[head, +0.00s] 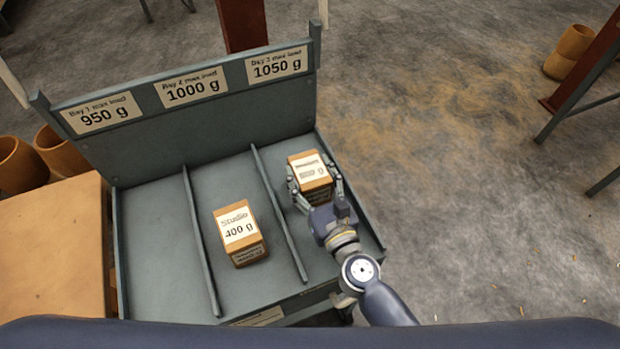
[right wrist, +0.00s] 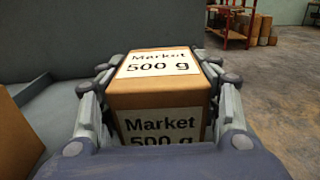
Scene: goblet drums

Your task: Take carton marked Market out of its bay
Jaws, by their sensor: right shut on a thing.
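The Market carton (head: 310,169) is a small brown box with white labels, in the right-hand bay under the 1050 g sign. In the right wrist view the carton (right wrist: 158,92) reads "Market 500 g" on its top and near face. My right gripper (head: 314,181) is shut on it, with fingers along both sides. I cannot tell whether its base touches the bay floor. My left gripper is not in view.
A Studio 400 g carton (head: 239,232) stands in the middle bay. Thin dividers (head: 279,213) separate the three bays, and a high back board (head: 190,120) carries the load signs. The left bay (head: 160,250) is empty. Open concrete floor lies right of the rack.

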